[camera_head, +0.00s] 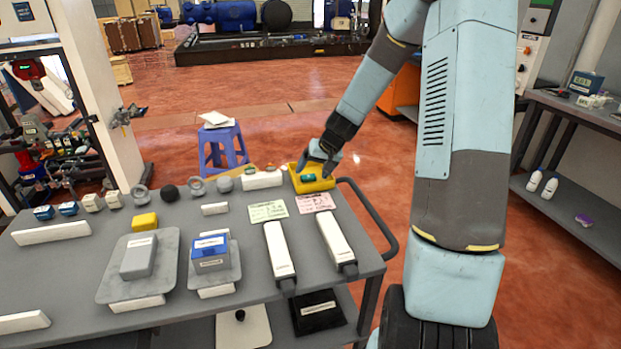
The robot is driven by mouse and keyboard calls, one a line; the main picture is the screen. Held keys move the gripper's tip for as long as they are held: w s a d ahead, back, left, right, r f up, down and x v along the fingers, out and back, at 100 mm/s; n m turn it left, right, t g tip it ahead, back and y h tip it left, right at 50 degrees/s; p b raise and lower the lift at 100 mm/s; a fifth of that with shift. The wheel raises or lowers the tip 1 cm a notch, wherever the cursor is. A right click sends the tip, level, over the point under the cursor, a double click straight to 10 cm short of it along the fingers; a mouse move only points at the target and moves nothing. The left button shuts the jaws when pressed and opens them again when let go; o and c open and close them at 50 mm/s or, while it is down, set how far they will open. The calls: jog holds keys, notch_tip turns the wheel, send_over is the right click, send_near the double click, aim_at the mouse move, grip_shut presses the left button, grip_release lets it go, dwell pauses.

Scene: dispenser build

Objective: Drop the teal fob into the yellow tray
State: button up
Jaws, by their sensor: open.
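The yellow tray (326,185) stands at the far right corner of the grey cart top. The teal fob (308,178) shows inside the tray, below my gripper's fingers. My gripper (315,170) is over the tray with its fingers pointing down and to the left. It is open. The view is too small to tell whether a finger touches the fob.
The grey cart top (170,226) holds small blocks and rings along its back edge. A blue box (210,252), a grey box (139,257) and two long white bars (279,250) stand nearer. A blue stool (222,150) is behind.

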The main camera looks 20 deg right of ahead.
jog(key=shift+r, duration=0.1)
jog(key=v, duration=1.3)
jog(key=shift+r, duration=0.25)
jog(key=shift+s, duration=0.1)
jog(key=s+a+r+h, duration=0.1)
jog(key=s+r, duration=0.3)
jog(key=s, duration=0.6)
jog(key=s+a+r+n+h, duration=0.1)
jog(key=s+r, duration=0.3)
jog(key=s, duration=0.6)
jog(key=s+a+r+t+h, duration=0.1)
jog(key=s+r, duration=0.4)
jog(key=s, duration=0.5)
jog(key=shift+s+a+n+h, duration=0.2)
jog(key=shift+a+n+h, duration=0.1)
jog(key=shift+a, duration=0.45)
jog(key=shift+r, duration=0.1)
jog(key=shift+c, duration=0.4)
